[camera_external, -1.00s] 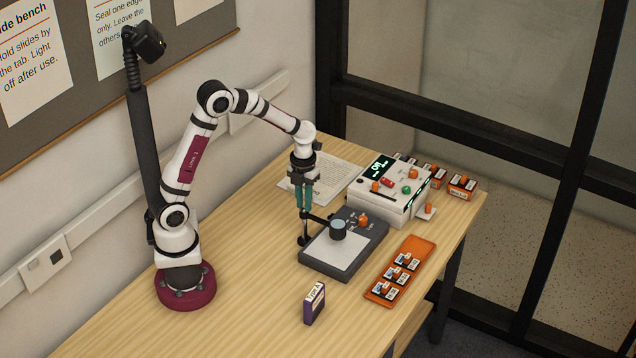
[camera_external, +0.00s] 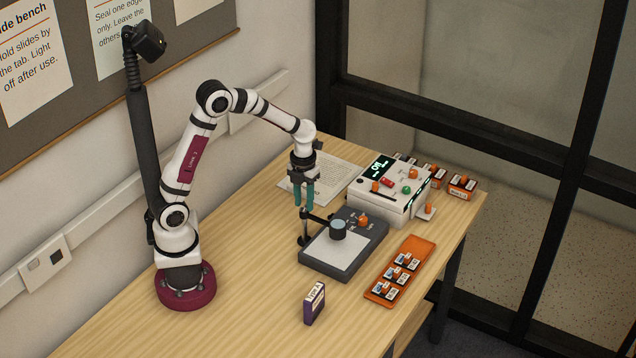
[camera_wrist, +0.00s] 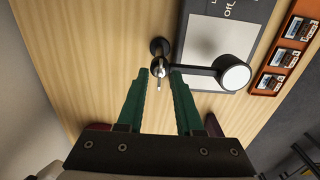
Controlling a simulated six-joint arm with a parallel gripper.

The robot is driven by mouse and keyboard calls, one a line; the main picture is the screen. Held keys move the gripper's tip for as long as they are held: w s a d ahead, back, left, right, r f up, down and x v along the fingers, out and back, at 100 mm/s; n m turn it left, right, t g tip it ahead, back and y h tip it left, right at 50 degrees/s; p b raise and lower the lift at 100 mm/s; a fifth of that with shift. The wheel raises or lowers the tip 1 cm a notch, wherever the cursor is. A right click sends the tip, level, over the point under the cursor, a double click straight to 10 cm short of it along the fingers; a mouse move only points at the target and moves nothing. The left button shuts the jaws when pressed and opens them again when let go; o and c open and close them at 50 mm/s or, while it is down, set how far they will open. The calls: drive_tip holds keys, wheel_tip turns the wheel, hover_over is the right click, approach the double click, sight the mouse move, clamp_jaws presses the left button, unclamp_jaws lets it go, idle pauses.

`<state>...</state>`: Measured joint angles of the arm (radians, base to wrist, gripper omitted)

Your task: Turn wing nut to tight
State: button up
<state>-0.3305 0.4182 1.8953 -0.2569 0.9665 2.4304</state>
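A small silver wing nut (camera_wrist: 159,75) shows in the wrist view at the dark post of the magnifier stand, seen between my fingertips. In the external view the post (camera_external: 304,239) stands at the left edge of the grey base, and the nut is too small to make out. A side arm runs from the post to a round loupe (camera_external: 338,229), which also shows in the wrist view (camera_wrist: 234,74). My gripper (camera_external: 304,209) points down above the post, its green fingers apart and empty. In the wrist view the fingertips (camera_wrist: 160,72) lie either side of the nut; their height above it is unclear.
The grey base carries a pale plate (camera_external: 335,256) and an orange knob (camera_external: 364,219). A white control box (camera_external: 385,207) stands behind it. An orange slide tray (camera_external: 412,253) lies to the right, a purple box (camera_external: 314,303) in front. The wood bench to the left is clear.

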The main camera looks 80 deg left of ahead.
wheel_tip(320, 180, up, 16)
drive_tip(key=shift+f, duration=0.25)
drive_tip(key=s+d+f+n, duration=0.2)
drive_tip(key=s+d+n, duration=0.1)
drive_tip(key=s+n, duration=0.4)
drive_tip(key=s+d+f+n+y, duration=0.1)
drive_tip(key=s+d+f+n, duration=0.1)
drive_tip(key=s+n, duration=0.5)
drive_tip(key=s+d+f+n, duration=0.2)
drive_tip(key=s+d+n, duration=0.1)
drive_tip(key=s+n, duration=0.4)
drive_tip(key=shift+s+d+f+y, duration=0.35)
drive_tip(key=shift+s+d+y, duration=0.05)
drive_tip(key=shift+s, duration=0.45)
drive_tip(key=shift+c, duration=0.2)
